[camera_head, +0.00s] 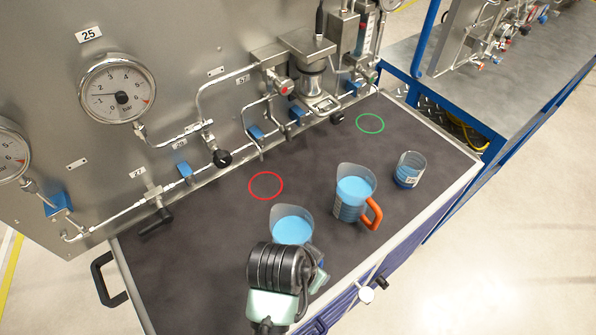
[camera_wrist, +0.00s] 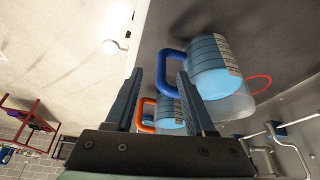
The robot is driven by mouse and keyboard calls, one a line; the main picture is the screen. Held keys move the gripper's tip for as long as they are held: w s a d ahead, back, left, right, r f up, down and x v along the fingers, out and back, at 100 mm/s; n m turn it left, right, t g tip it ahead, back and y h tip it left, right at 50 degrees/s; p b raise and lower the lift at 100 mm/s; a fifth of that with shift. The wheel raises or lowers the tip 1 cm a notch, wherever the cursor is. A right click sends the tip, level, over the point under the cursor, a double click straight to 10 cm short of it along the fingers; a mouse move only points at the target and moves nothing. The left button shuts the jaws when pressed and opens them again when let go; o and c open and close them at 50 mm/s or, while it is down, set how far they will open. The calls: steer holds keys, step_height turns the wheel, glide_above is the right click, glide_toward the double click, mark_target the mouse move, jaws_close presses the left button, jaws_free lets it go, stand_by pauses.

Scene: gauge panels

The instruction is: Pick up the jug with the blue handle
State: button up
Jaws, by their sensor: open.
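The jug with the blue handle (camera_head: 292,228) stands on the dark worktop with blue liquid inside. My arm's end covers its lower part in the head view. In the wrist view the jug (camera_wrist: 210,68) shows at upper right with its blue handle (camera_wrist: 163,76) toward my gripper (camera_wrist: 159,80). My gripper is open. The handle appears ahead of and between the fingertips; I cannot tell whether they touch it. A second jug with an orange handle (camera_head: 353,196) stands to the right, and its handle (camera_wrist: 145,116) shows behind my fingers in the wrist view.
A small beaker (camera_head: 409,170) of blue liquid stands right of the orange-handled jug. A red ring (camera_head: 266,186) and a green ring (camera_head: 369,123) mark the worktop (camera_head: 195,265). The gauge panel (camera_head: 190,75) with pipes and valves rises behind. The left worktop is clear.

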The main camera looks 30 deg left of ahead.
steer(key=shift+w+p+x, duration=0.1)
steer(key=shift+p+x, duration=0.2)
steer(key=shift+x, duration=0.95)
steer(key=shift+w+p+x, duration=0.15)
steer(key=shift+p+x, duration=0.15)
steer(key=shift+x, duration=0.9)
steer(key=shift+a+r, duration=0.1)
steer(key=shift+a, duration=0.05)
jaws_close()
steer(key=shift+w+r, duration=0.1)
steer(key=shift+w, duration=0.05)
